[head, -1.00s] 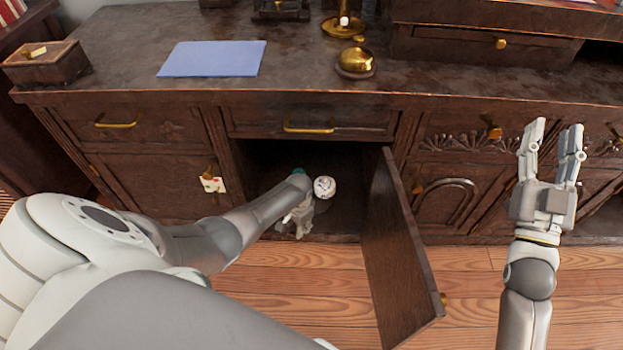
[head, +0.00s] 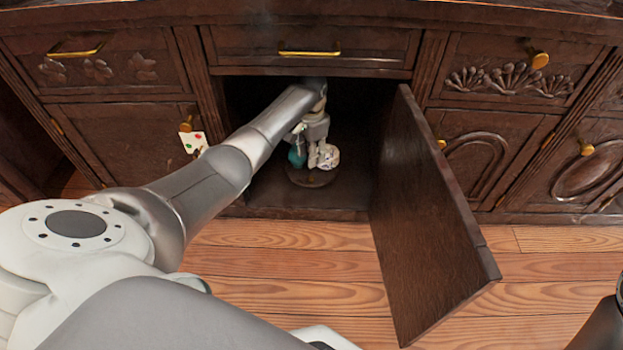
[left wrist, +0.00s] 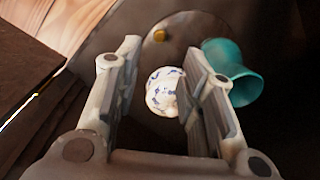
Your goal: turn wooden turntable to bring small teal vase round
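The wooden turntable (head: 312,180) is a dark round disc on the floor of the open cabinet; part of it also shows in the left wrist view (left wrist: 100,45). A small teal vase (head: 297,157) stands on its left side in the head view, and at the right in the left wrist view (left wrist: 238,75). A white pot with blue pattern (head: 329,157) is beside it; it shows between and beyond my fingers in the left wrist view (left wrist: 163,92). My left gripper (left wrist: 160,58) is open, inside the cabinet above the turntable. Contact cannot be told.
The cabinet door (head: 425,215) stands open on the right of the opening. A drawer with a brass handle (head: 310,53) is above. A small brass knob (left wrist: 160,35) shows near the turntable's edge. Wooden floor (head: 290,265) lies in front.

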